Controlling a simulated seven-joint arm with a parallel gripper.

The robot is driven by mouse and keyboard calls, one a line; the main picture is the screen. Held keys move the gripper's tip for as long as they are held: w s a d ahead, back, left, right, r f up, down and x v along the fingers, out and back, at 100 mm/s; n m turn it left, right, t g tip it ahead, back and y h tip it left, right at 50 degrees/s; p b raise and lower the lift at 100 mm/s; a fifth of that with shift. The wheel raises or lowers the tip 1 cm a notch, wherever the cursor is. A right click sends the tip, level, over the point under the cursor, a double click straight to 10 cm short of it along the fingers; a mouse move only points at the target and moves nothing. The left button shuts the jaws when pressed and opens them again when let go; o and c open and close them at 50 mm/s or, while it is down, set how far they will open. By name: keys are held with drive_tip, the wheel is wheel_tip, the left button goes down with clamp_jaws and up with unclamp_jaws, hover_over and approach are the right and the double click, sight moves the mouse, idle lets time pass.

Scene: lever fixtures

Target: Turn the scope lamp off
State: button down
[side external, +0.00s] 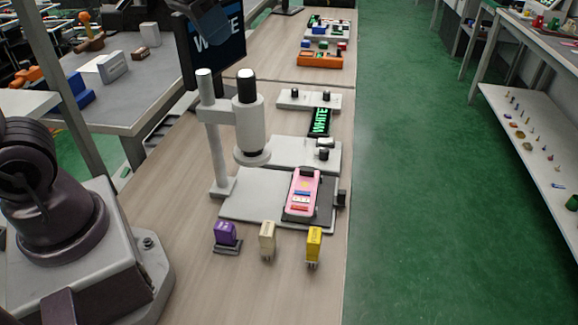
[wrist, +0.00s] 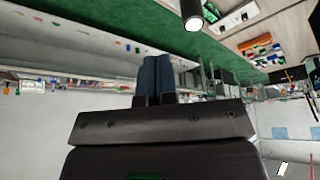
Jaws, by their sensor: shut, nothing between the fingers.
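The scope (side external: 249,118) stands on the bench in the side external view. It has a white post (side external: 212,135), a white head with a black top, and a pale base plate (side external: 240,200). A black knob (side external: 341,198) sits at the plate's right edge. A pink device (side external: 303,192) lies on a dark pad on the plate. My gripper (wrist: 153,80) shows in the wrist view with dark blue fingers together, empty and touching nothing. A dark blue part at the top of the side external view may be my gripper or wrist. Which part switches the lamp is unclear.
Behind the scope are a white box with a black knob (side external: 323,154), a green-lit WHITE sign (side external: 319,121) and a bar with two black knobs (side external: 307,98). Purple (side external: 225,233), cream (side external: 267,240) and yellow (side external: 314,244) modules stand in front. A screen (side external: 222,45) rises behind.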

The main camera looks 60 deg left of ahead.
drive_tip(key=s+f, duration=0.3)
drive_tip(key=s, duration=0.5)
drive_tip(key=shift+s+d+m+t, duration=0.3)
drive_tip(key=shift+d+t, duration=0.1)
drive_tip(key=shift+d, duration=0.05)
drive_tip(key=shift+f, duration=0.1)
drive_tip(key=w+a+n+g, duration=0.1)
drive_tip(key=w+a+n, duration=0.15)
drive_tip(key=w, duration=0.75)
drive_tip(key=w+a+n, duration=0.1)
drive_tip(key=w+n, duration=0.2)
drive_tip(key=w, duration=0.7)
drive_tip(key=w+a+f+n+g+y, duration=0.1)
drive_tip(key=w+a+f, duration=0.1)
drive_tip(key=w+f, duration=0.6)
drive_tip(key=w+a+f+n, duration=0.2)
drive_tip(key=w+f, duration=0.6)
drive_tip(key=f, duration=0.1)
drive_tip(key=shift+a+g+y, duration=0.25)
drive_tip(key=shift+g+y, duration=0.15)
